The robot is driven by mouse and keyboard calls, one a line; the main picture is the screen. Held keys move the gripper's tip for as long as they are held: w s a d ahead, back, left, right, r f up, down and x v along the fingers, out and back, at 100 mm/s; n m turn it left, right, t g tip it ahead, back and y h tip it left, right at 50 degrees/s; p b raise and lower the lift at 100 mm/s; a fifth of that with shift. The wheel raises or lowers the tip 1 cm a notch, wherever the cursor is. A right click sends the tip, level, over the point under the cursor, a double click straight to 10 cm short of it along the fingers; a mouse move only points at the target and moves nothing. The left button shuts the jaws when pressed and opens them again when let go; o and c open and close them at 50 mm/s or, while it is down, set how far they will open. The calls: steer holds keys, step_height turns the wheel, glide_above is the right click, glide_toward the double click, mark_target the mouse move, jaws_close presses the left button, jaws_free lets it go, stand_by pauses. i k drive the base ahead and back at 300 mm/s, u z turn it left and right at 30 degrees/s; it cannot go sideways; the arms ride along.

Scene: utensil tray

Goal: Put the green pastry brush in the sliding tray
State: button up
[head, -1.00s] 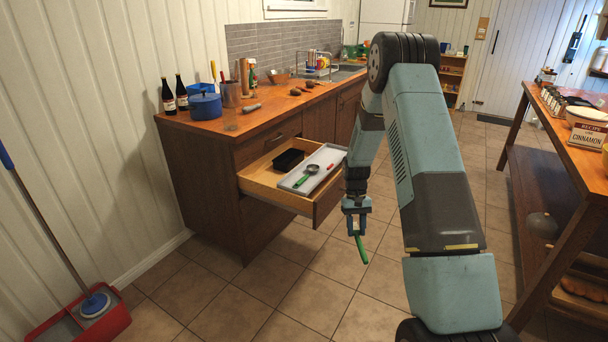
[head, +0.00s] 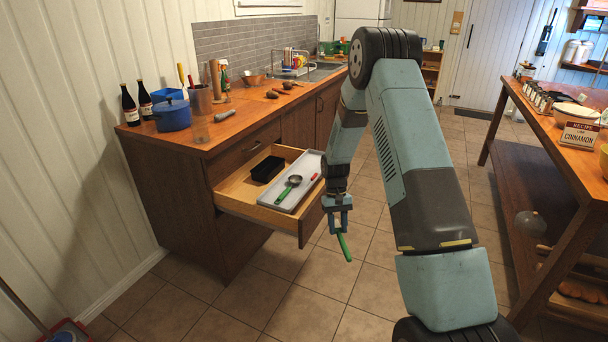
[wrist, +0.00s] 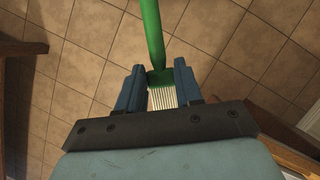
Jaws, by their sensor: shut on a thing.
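My gripper (head: 337,219) is shut on the green pastry brush (head: 344,247), in front of the open drawer and to its right, above the tiled floor. In the wrist view my gripper (wrist: 160,84) holds the brush (wrist: 153,35) at its head, with pale bristles between the fingers and the green handle pointing away. The sliding tray (head: 309,165) is a light grey shallow tray in the right part of the open drawer. A measuring scoop with a green handle (head: 289,189) and a small red item (head: 314,177) lie in it.
The wooden drawer (head: 236,199) stands open from the counter, with a black bin (head: 268,169) left of the tray. A blue pot (head: 172,115) and bottles stand on the counter (head: 207,143). A wooden table (head: 557,155) is at right. Floor between is clear.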

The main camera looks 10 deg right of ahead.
mark_target(304, 165)
steer(key=i, duration=1.7)
steer(key=u, duration=0.1)
